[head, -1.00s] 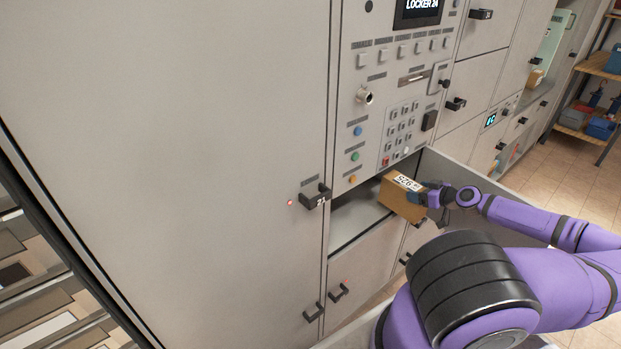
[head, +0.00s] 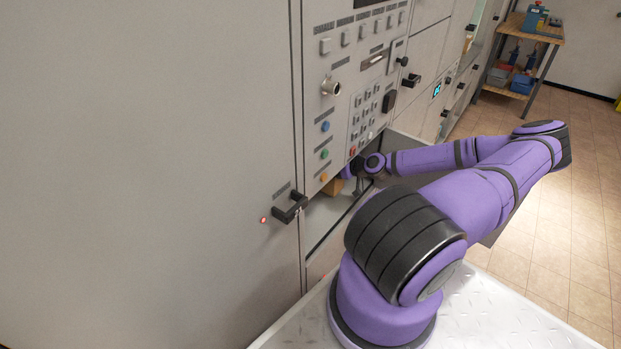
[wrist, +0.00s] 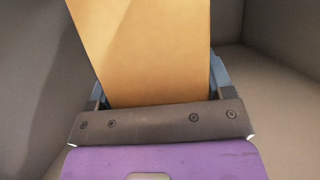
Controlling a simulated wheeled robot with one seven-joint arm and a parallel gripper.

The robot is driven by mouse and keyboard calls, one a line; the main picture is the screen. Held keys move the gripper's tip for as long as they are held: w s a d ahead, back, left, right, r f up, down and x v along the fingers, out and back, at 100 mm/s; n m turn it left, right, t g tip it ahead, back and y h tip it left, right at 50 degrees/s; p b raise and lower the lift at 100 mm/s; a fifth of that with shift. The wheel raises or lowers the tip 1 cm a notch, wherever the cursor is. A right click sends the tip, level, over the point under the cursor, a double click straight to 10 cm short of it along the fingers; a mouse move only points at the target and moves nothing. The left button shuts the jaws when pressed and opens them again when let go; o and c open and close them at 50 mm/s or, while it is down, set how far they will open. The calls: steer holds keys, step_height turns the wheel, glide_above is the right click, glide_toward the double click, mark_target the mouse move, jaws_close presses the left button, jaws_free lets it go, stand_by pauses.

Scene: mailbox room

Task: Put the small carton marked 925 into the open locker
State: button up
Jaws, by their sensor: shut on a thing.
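The small carton (wrist: 145,50) is brown and fills the middle of the wrist view, between my gripper's two fingers. My gripper (wrist: 158,90) is shut on it. Grey walls stand on both sides of the carton there, apart from it. In the head view, only a small brown piece of the carton (head: 334,187) shows at the mouth of the open locker (head: 325,215), below the control panel. The gripper is mostly hidden there behind my wrist and the panel's lower edge. The carton's 925 label is not visible now.
The control panel (head: 352,100) with buttons and a keypad is just above the opening. A closed door with a black handle (head: 290,207) is to the left. The open locker's door (head: 408,148) stands out at right, behind my arm. A wooden shelf (head: 530,30) is far right.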

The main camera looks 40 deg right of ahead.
steer(key=w+a+f, duration=0.3)
steer(key=a+f, duration=0.1)
steer(key=a, duration=0.2)
steer(key=shift+w+a, duration=0.2)
steer(key=shift+w, duration=0.1)
steer(key=shift+f, duration=0.15)
steer(key=o, duration=1.6)
steer(key=v, duration=1.2)
